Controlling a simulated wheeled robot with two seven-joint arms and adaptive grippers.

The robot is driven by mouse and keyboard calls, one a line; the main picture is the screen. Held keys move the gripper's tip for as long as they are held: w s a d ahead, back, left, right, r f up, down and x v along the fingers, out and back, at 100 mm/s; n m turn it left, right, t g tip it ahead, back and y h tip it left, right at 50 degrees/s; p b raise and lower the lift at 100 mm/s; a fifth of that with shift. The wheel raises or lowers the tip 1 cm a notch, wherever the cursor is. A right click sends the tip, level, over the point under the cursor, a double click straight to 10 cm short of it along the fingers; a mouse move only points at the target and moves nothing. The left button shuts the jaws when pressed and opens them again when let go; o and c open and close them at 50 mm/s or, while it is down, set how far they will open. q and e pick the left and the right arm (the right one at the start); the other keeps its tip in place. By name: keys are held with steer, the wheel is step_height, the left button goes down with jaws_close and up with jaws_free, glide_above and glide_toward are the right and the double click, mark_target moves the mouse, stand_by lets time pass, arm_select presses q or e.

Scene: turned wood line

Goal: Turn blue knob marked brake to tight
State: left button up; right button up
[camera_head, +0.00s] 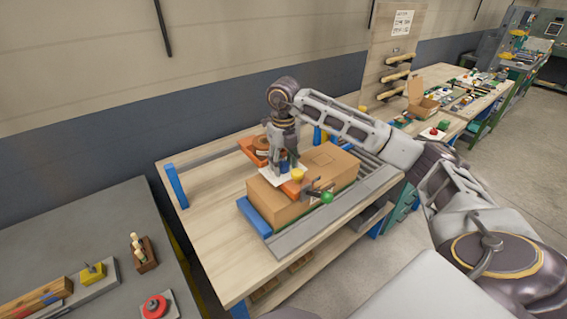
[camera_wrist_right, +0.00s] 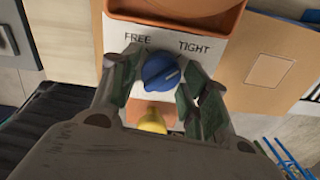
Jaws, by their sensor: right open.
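The blue knob (camera_wrist_right: 160,71) sits on a white panel (camera_wrist_right: 205,28) below the printed words FREE, at left, and TIGHT, at right. In the head view my right gripper (camera_head: 286,160) points down over the panel, and a bit of the blue knob (camera_head: 284,167) shows between the fingers. My left gripper is not in view.
A yellow knob (camera_head: 298,175) stands close beside the blue one. A cardboard box (camera_head: 279,206) and a green ball-shaped knob (camera_head: 327,197) are nearby. An orange tray (camera_head: 250,150) lies behind the panel. The left part of the wooden bench (camera_head: 212,208) is clear.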

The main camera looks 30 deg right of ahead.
mark_target(283, 162)
steer(key=shift+r, duration=0.1)
step_height(283, 162, up, 12)
stand_by(1.0)
stand_by(0.8)
